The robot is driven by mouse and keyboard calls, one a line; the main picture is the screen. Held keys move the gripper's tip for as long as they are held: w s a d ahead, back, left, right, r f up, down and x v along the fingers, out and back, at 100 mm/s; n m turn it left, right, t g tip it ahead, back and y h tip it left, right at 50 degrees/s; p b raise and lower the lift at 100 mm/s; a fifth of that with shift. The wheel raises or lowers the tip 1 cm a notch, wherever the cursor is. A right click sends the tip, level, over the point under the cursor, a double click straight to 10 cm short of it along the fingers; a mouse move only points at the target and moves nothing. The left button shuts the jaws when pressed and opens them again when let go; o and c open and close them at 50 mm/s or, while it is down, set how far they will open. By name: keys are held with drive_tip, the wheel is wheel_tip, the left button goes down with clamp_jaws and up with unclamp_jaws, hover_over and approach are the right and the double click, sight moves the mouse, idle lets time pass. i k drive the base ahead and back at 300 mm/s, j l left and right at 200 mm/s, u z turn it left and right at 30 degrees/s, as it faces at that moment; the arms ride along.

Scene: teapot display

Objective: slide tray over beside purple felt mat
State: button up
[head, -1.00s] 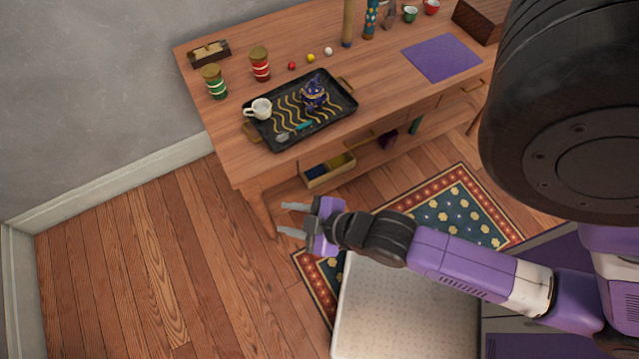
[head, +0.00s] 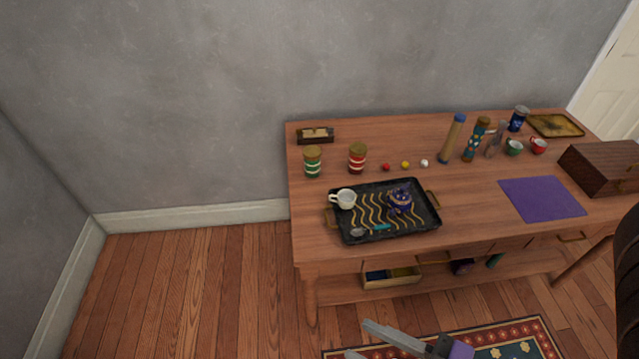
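The black tray (head: 415,226) with wavy gold lines and two brass handles lies on the left part of the wooden table (head: 470,215). A white cup (head: 345,199), a dark blue teapot (head: 400,200) and a spoon with a teal handle (head: 370,230) are on it. The purple felt mat (head: 541,198) lies flat to the right, with bare tabletop between it and the tray. My gripper (head: 358,339) is at the bottom edge, in front of the table and apart from the tray. Its fingers are spread with nothing seen between them; one is partly cut off.
A wooden box (head: 605,168) is right of the mat. Tall tubes and small cups line the back.

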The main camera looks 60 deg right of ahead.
sight(369, 210)
drive_tip(key=k+l+z, duration=0.1)
drive_tip(key=z, duration=1.05)
